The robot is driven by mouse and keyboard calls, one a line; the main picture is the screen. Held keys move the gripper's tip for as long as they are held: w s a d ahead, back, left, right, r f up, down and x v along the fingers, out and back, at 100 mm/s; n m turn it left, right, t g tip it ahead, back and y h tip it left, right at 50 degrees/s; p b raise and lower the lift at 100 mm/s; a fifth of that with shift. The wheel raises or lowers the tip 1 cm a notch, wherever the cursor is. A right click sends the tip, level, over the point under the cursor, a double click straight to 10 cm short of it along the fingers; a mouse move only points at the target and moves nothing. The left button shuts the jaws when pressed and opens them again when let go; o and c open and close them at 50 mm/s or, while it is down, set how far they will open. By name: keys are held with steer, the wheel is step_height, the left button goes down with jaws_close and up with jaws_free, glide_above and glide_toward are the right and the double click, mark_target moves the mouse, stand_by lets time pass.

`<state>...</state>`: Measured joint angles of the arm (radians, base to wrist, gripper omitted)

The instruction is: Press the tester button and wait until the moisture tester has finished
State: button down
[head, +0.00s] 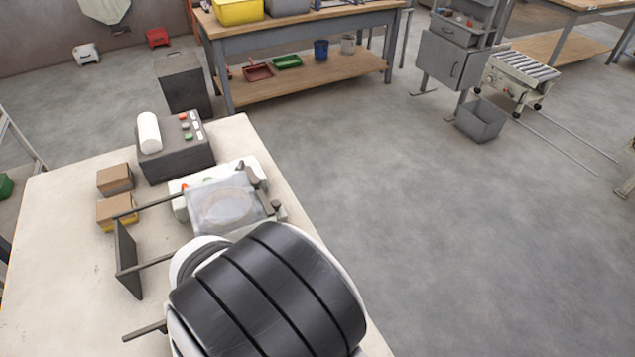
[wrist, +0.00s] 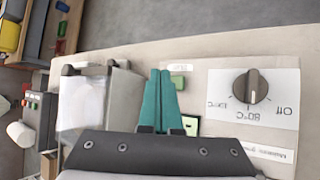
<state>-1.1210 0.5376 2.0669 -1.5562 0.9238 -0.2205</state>
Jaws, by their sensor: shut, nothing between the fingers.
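The moisture tester is a pale box with a clear lid (head: 222,203) on the bench in the head view, partly hidden behind my arm. In the wrist view its white panel (wrist: 225,82) carries a dark knob (wrist: 251,88) with upside-down markings, including 80°C and Off. A green button (wrist: 178,82) shows just right of my fingertips. A small greenish display (wrist: 191,124) is partly covered by my gripper. My gripper (wrist: 160,72) has teal fingers, shut and empty, beside the button. I cannot tell whether they touch it. The head view does not show the fingers clearly.
A dark box with coloured buttons (head: 176,150) and a white roll (head: 149,132) stands behind the tester. Two small cartons (head: 115,179) sit at the left of the pale bench (head: 60,270). Open floor (head: 450,230) lies to the right.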

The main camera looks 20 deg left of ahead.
steer(key=shift+f, duration=1)
steer(key=shift+f, duration=0.15)
stand_by(1.2)
steer(key=shift+f, duration=0.25)
steer(key=shift+f, duration=0.45)
stand_by(0.5)
stand_by(0.4)
steer(key=shift+r, duration=0.9)
steer(key=shift+r, duration=2.5)
